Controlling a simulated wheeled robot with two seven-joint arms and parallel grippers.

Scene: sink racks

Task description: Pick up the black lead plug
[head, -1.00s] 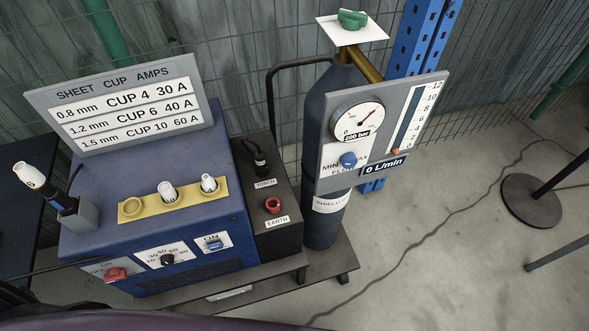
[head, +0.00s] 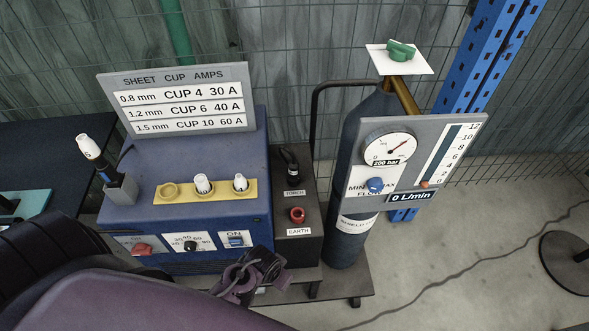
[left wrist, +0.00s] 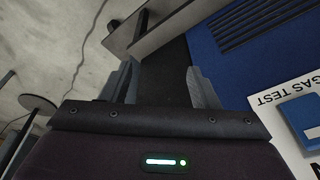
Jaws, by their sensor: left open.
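The black lead plug (head: 290,165) stands in the dark side box above the TORCH label, with a short black lead at its top. The red EARTH plug or socket (head: 297,215) is below it on the same box. My left gripper (head: 262,262) is in front of the lower front edge of the blue machine, below and apart from the black plug. In the left wrist view its two fingers (left wrist: 161,75) are spread with nothing between them. The black plug is not seen in that view. My right gripper is not in view.
The blue welding machine (head: 150,217) carries a yellow cup holder (head: 210,190), a torch in a grey stand (head: 121,193) and a cup chart (head: 180,97). A gas cylinder (head: 350,252) with a gauge panel (head: 455,160) stands right of the side box. Open floor lies farther right.

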